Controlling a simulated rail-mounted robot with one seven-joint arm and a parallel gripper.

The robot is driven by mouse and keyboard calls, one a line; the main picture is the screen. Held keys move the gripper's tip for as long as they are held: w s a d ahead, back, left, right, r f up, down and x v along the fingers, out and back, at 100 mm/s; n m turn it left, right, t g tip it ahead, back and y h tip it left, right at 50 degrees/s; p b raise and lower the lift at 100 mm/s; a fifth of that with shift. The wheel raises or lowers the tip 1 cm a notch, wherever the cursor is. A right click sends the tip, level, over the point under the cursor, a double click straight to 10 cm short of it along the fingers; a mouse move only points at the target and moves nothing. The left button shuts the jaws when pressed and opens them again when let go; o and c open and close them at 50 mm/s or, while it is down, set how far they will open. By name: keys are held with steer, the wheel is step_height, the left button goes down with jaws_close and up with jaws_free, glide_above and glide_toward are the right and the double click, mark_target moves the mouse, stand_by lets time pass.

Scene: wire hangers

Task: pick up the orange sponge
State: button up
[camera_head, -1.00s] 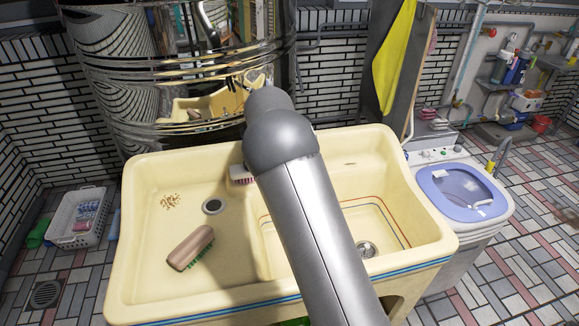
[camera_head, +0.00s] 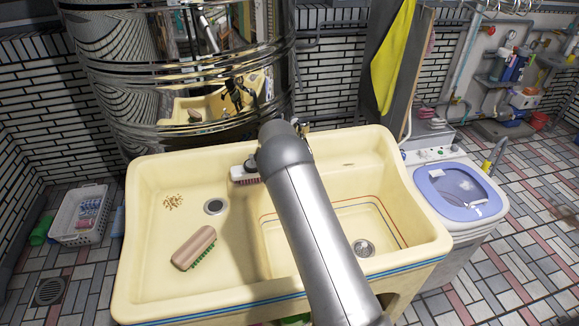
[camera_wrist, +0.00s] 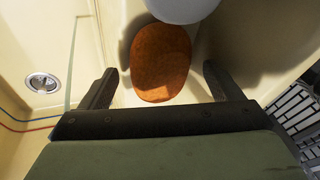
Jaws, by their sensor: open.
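The orange sponge (camera_wrist: 160,62) lies on the cream sink surface in the wrist view. It is a rounded oval, its top edge partly covered by a pale grey rounded object. My gripper (camera_wrist: 158,84) is open, with one dark finger on the left and one on the right of the sponge's lower part. No finger clearly touches the sponge; the height between them cannot be told. In the head view the sponge is not visible, and my arm covers part of the sink's back ledge.
The cream sink (camera_head: 140,290) has a brown brush with green bristles (camera_head: 194,248) and a white-and-red brush (camera_head: 245,174). A shiny metal drum (camera_head: 180,80) stands behind it. A washing machine (camera_head: 460,190) is at right. A drain (camera_wrist: 42,82) shows left in the wrist view.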

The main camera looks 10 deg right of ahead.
steer(key=c, duration=1.1)
steer(key=shift+o, duration=0.2)
steer(key=shift+r, duration=0.2)
steer(key=shift+r+b, duration=0.25)
steer(key=shift+b, duration=0.05)
steer(key=v, duration=0.1)
steer(key=b+v, duration=0.1)
steer(key=shift+s+d+r, duration=0.1)
steer(key=shift+d+r, duration=0.1)
steer(key=shift+r, duration=0.2)
steer(key=s+b, duration=0.1)
steer(key=s, duration=0.4)
steer(key=s+b, duration=0.1)
steer(key=s, duration=0.5)
steer(key=s+d+b, duration=0.1)
steer(key=s+b, duration=0.1)
steer(key=s, duration=0.4)
steer(key=shift+s, duration=0.1)
steer(key=shift+o, duration=0.3)
steer(key=shift+a, duration=0.1)
